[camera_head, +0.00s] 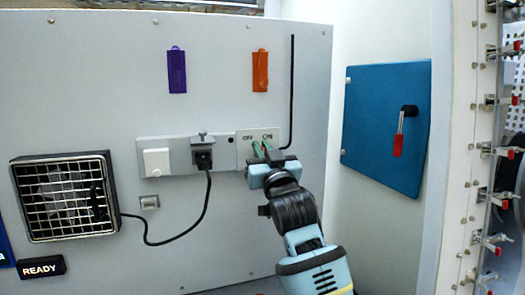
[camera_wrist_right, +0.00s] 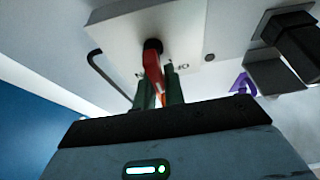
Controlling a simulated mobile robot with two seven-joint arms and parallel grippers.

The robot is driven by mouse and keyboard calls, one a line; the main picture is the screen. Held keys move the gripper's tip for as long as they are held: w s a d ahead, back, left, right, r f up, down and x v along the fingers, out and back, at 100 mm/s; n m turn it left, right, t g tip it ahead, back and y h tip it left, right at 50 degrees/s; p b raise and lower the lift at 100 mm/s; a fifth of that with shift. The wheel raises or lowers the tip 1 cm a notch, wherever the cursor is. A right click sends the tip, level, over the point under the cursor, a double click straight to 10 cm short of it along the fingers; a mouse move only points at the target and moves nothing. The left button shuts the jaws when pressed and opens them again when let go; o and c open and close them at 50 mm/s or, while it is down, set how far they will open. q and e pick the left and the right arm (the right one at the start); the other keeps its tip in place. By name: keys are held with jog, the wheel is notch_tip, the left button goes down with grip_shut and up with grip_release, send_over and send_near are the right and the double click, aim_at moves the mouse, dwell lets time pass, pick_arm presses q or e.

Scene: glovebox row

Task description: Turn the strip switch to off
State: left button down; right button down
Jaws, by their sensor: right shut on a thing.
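The power strip (camera_head: 181,151) is a light grey bar on the wall panel. Its right end carries the switch plate (camera_head: 243,150), marked OFF on the left and ON on the right. My right gripper (camera_head: 261,151) is at this plate, its green fingertips reaching to just below the labels. In the right wrist view the switch lever (camera_wrist_right: 153,68) is red with a black pivot and lies between the green fingers (camera_wrist_right: 158,90), which are shut on it. In the head view the gripper hides the lever, so I cannot tell its setting there. My left gripper is not in view.
A black plug (camera_head: 203,158) sits in the strip, its cord running to a fan (camera_head: 64,196) at left. A READY sign (camera_head: 41,267) is below. Purple (camera_head: 177,72) and orange (camera_head: 260,71) tags hang above. A blue door (camera_head: 386,128) with a red handle is at right.

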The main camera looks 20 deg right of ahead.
jog(key=shift+n, duration=0.4)
jog(key=shift+a+f+n+g+y, duration=0.1)
jog(key=shift+a+n+g+y, duration=0.1)
jog(key=shift+n+y, duration=0.8)
jog(key=shift+a+n+g+y, duration=0.2)
jog(key=shift+n+y, duration=0.2)
jog(key=shift+n, duration=1.2)
jog(key=shift+a+f+n+g+y, duration=0.1)
jog(key=shift+n+g+y, duration=0.1)
jog(key=shift+n+y, duration=0.8)
jog(key=shift+n, duration=0.5)
jog(key=c, duration=1.5)
grip_release()
jog(key=shift+v, duration=3.9)
jog(key=shift+s, duration=0.1)
